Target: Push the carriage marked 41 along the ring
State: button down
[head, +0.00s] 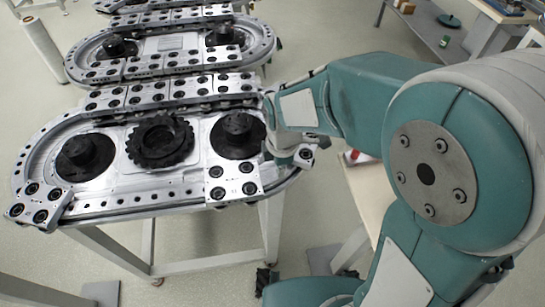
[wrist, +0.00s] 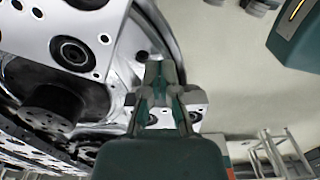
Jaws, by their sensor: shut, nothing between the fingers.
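The near ring track (head: 110,208) is an oval metal rail carrying several silver carriages with black round rollers. One carriage (head: 233,182) sits on the front straight at right, another (head: 38,205) at the front left corner, and a row (head: 160,92) along the back straight. Part of one (head: 305,155) shows at the right end, by my wrist. I cannot read the number 41 on any. My gripper (wrist: 158,72) is shut and empty at the track's right end, with a carriage plate (wrist: 75,40) at its left. A smaller silver part (wrist: 190,112) shows behind the fingers; contact is unclear.
Inside the ring stand two dark hubs (head: 85,155) (head: 238,135) and a black toothed wheel (head: 160,140). A second ring track (head: 165,45) stands behind. Pale floor (head: 215,285) is open in front, and a table (head: 370,195) stands under my arm at right.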

aim_at(195, 189)
jog(key=shift+a+f, duration=0.2)
jog(key=shift+f, duration=0.35)
jog(key=shift+s+a+r, duration=0.1)
jog(key=shift+s+a, duration=0.1)
jog(key=shift+a, duration=0.25)
jog(key=shift+s+a, duration=0.15)
jog(key=shift+a, duration=0.3)
jog(key=shift+s+a, duration=0.1)
jog(key=shift+a, duration=0.6)
jog(key=s+a, duration=0.1)
jog(key=a, duration=0.4)
jog(key=s+a, duration=0.1)
jog(key=a, duration=0.5)
jog(key=s+a, duration=0.2)
jog(key=a, duration=0.3)
jog(key=shift+a, duration=0.4)
jog(key=shift+d, duration=0.1)
